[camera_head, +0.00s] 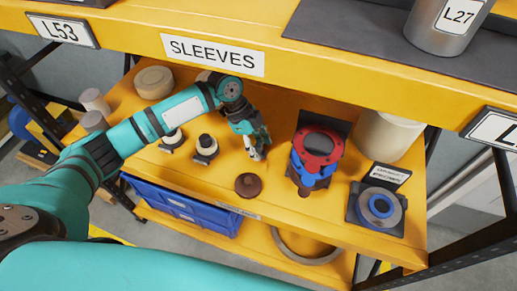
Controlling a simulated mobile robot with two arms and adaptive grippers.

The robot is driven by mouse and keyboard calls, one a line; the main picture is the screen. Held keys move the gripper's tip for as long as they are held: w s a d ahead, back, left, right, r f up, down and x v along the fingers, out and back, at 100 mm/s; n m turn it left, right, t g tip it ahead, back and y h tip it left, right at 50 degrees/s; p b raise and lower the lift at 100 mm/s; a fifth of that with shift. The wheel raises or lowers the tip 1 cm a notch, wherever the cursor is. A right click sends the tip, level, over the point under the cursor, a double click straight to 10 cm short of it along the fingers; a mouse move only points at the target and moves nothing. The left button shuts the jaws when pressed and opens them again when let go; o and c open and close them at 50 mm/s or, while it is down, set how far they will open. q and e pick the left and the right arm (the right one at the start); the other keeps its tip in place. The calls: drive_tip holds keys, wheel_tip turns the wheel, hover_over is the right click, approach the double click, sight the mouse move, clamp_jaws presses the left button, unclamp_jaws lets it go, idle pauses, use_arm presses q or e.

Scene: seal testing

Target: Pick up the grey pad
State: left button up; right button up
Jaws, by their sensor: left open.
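I cannot tell for sure which thing is the grey pad. A flat dark grey pad (345,127) shows behind a red flange on the yellow shelf (285,212). Another dark square pad (398,226) lies under a blue-rimmed ring (380,206) at the right. My left gripper (257,153) is open and points down over the middle of the shelf, left of the red flange and just behind a brown knob (248,185). Nothing shows between its fingers. My right gripper is not in view.
The red flange (319,143) sits on a blue body. Two small black-and-cream parts (206,147) stand left of my gripper, with beige and grey cylinders (154,82) farther left. A cream cylinder (387,135) stands at the back right. An upper yellow shelf (310,67) overhangs the back.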

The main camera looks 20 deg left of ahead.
sight(259, 145)
use_arm(q)
clamp_jaws()
drive_tip(key=shift+r, duration=0.1)
idle(0.3)
drive_tip(key=shift+r, duration=0.6)
wheel_tip(259, 145, up, 2)
drive_tip(key=shift+r+b, duration=0.1)
drive_tip(key=shift+b, duration=0.2)
drive_tip(key=s+d, duration=0.2)
drive_tip(key=s, duration=0.2)
drive_tip(key=s+d+r, duration=0.1)
drive_tip(key=s+d, duration=0.2)
drive_tip(key=s, duration=0.2)
drive_tip(key=s+d+b, duration=0.1)
drive_tip(key=s+d, duration=0.1)
drive_tip(key=s, duration=0.3)
drive_tip(key=shift+d+r, duration=0.2)
drive_tip(key=shift+d, duration=0.1)
